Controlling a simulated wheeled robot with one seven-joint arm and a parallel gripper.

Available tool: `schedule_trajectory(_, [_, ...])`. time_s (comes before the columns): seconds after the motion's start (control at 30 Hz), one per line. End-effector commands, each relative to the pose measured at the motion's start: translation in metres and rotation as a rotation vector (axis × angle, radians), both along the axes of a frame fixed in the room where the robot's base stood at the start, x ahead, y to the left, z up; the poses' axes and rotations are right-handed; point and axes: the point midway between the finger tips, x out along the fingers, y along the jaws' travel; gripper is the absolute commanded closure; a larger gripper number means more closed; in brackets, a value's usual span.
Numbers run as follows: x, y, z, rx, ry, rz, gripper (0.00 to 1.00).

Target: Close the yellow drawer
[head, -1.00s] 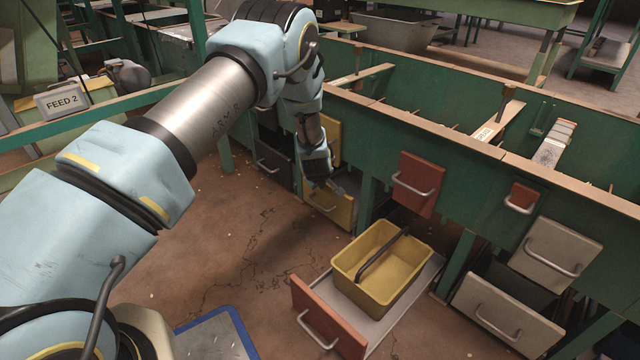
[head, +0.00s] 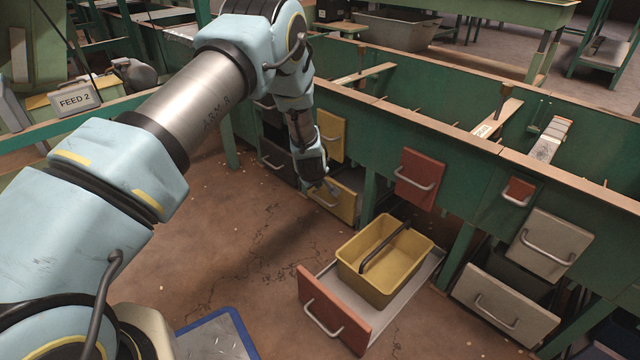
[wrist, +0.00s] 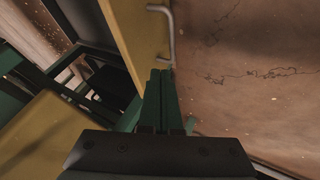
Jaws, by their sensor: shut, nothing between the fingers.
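Two yellow fronts are in the head view: an upper one (head: 333,138), partly behind my arm, and a lower one (head: 346,206) with a grey bar handle (head: 322,201). My gripper (head: 330,187) is at the top edge of the lower front. In the wrist view my shut, empty fingers (wrist: 162,88) point along the edge of a yellow front (wrist: 137,35) with its handle (wrist: 170,35) just beyond. Another yellow panel (wrist: 40,135) fills the lower left. I cannot tell whether the fingers touch the front, nor how far the drawer stands out.
A low red-fronted drawer (head: 333,309) is pulled far out, with a yellow tote (head: 385,257) on it. A red front (head: 421,178) and grey drawers (head: 505,308) line the green bench to the right. The floor (head: 240,240) before the yellow fronts is clear.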

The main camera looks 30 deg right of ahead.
Motion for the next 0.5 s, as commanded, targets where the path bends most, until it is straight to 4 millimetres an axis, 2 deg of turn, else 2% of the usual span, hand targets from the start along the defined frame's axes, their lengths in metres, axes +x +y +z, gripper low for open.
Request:
schedule_trajectory(0.03, [-0.003,0.004,0.011,0.001,0.001,0.002,1.0])
schedule_trajectory(0.3, [-0.024,0.023,0.047,0.003,0.002,0.003,1.0])
schedule_trajectory(0.5, [-0.035,0.032,0.064,0.003,0.002,0.003,1.0])
